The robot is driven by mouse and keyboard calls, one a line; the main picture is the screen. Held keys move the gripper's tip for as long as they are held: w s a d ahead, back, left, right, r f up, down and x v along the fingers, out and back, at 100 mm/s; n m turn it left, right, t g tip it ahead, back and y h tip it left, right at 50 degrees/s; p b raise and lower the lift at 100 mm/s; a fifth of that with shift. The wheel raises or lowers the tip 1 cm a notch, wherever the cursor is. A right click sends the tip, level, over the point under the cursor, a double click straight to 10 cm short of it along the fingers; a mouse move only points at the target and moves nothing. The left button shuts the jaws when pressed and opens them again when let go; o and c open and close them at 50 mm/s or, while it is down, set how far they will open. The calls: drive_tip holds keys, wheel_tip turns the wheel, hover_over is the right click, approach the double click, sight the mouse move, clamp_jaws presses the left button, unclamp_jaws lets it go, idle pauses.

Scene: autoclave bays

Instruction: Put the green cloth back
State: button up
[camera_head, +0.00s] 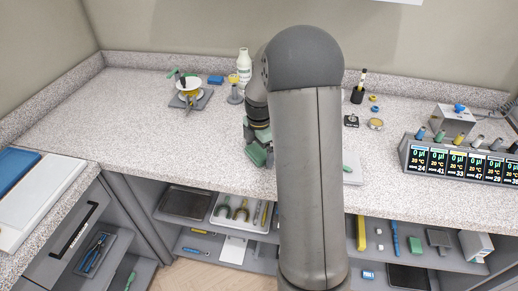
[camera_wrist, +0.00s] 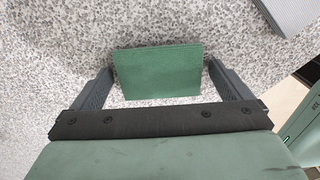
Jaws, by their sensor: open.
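The green cloth (camera_wrist: 158,72) is a flat green rectangle on the speckled worktop in the wrist view. My gripper (camera_wrist: 160,82) is open, with one dark finger on each side of the cloth and a gap on both sides. The cloth reaches back between the fingers towards the palm. In the head view my gripper (camera_head: 262,155) is low over the worktop at the middle, beside the upright arm link. A small green patch there may be the cloth or part of the gripper; I cannot tell.
A white bottle (camera_head: 244,66) and a small stand with a white dish (camera_head: 189,88) are at the back left. A row of pipettes on a display rack (camera_head: 460,160) is at the right. Open shelves with tools (camera_head: 240,212) lie below.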

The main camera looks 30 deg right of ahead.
sight(259, 151)
wheel_tip(259, 151, up, 12)
drive_tip(key=b, duration=0.1)
drive_tip(key=s+a+f+m, duration=0.1)
drive_tip(key=s+a+m, duration=0.4)
drive_tip(key=s, duration=0.3)
drive_tip(key=s+a+f+m, duration=0.1)
drive_tip(key=s+a+m, duration=0.4)
drive_tip(key=s+m, duration=0.2)
drive_tip(key=s+a+f+m, duration=0.2)
drive_tip(key=s+a+m, duration=0.3)
drive_tip(key=s, duration=0.5)
drive_tip(key=shift+s+m+t, duration=0.3)
drive_tip(key=shift+s+m, duration=0.1)
drive_tip(key=shift+m, duration=0.7)
drive_tip(key=shift+a, duration=0.1)
